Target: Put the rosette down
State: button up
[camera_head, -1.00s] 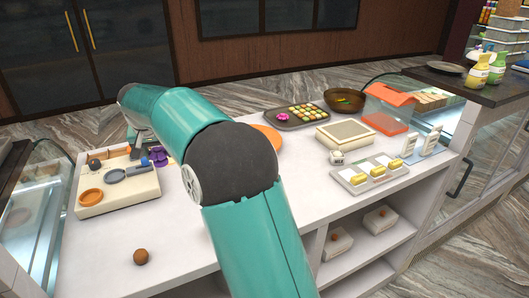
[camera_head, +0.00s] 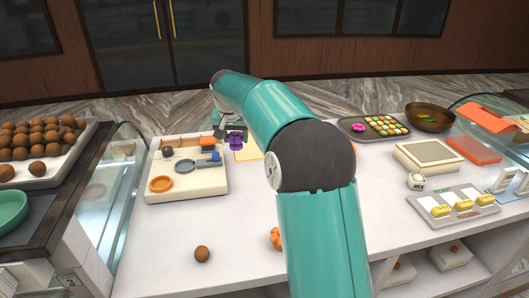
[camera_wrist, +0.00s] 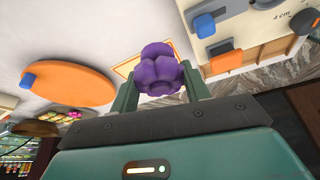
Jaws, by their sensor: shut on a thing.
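The rosette, a purple flower-shaped piece (camera_wrist: 160,72), is between the two green fingers of my gripper (camera_wrist: 163,88) in the wrist view. The gripper is shut on it. In the head view the purple rosette (camera_head: 235,141) hangs under my gripper (camera_head: 234,128), just right of the cream board. A pale square with an orange edge (camera_head: 247,152) lies on the counter beside and partly behind it. It also shows in the wrist view (camera_wrist: 124,69). I cannot tell how far the rosette is above the counter.
The cream board (camera_head: 205,189) holds an orange ring (camera_head: 160,184), a grey dish and blue and orange parts. A brown ball (camera_head: 202,254) and an orange lump (camera_head: 277,238) lie in front. An orange disc (camera_wrist: 68,86) shows in the wrist view. A sweets tray (camera_head: 350,131) stands behind, right.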

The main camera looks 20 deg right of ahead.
jog(key=w+d+f, duration=0.1)
jog(key=d+f, duration=0.1)
jog(key=w+d+f, duration=0.2)
jog(key=d, duration=0.1)
jog(key=w+d+f, duration=0.1)
jog(key=d+f, duration=0.1)
jog(key=shift+w+d+f, duration=0.25)
jog(key=shift+f, duration=0.15)
jog(key=shift+w+d+f, duration=0.2)
jog(key=shift+d+f, duration=0.1)
jog(key=shift+f, duration=0.2)
jog(key=shift+w+d+f, duration=0.1)
jog(key=shift+d+f, duration=0.1)
jog(key=shift+f, duration=1.5)
jog(key=shift+f, duration=0.15)
jog(key=o, duration=0.9)
jog(key=shift+o, duration=0.2)
